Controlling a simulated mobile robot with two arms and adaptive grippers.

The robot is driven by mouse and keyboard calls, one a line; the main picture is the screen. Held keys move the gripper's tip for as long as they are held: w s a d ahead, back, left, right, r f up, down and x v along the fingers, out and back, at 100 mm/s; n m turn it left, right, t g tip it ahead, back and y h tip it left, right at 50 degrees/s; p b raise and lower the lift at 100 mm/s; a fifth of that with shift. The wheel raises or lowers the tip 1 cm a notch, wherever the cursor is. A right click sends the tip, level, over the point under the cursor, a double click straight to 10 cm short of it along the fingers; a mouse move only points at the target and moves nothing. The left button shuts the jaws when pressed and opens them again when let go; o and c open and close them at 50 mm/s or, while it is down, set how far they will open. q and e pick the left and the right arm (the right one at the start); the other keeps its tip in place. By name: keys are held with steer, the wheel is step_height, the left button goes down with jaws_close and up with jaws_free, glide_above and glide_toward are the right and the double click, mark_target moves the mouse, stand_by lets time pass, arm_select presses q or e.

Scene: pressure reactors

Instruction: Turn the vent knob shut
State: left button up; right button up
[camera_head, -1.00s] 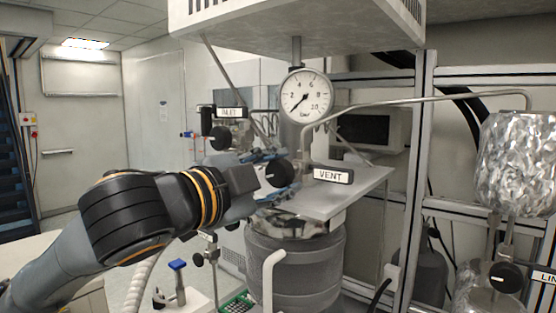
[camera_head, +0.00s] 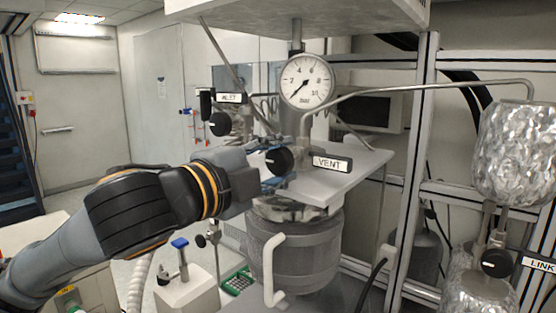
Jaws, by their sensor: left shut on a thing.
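The black vent knob (camera_head: 279,160) sits on the valve just left of the white VENT label (camera_head: 332,163), above the reactor's metal plate. My left gripper (camera_head: 276,163) comes in from the left and is shut on the vent knob, with its blue-grey fingers around the knob. The pressure gauge (camera_head: 307,81) above has its needle pointing to the lower left. The right gripper is not in view.
The INLET label (camera_head: 230,98) and its black knob (camera_head: 220,124) are behind, up and left of my gripper. A thin metal pipe (camera_head: 430,89) runs right to a foil-wrapped vessel (camera_head: 514,153). The grey reactor body (camera_head: 318,245) stands below the plate.

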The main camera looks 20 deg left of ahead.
arm_select(q)
steer(key=o, duration=1.2)
steer(key=shift+c, duration=0.2)
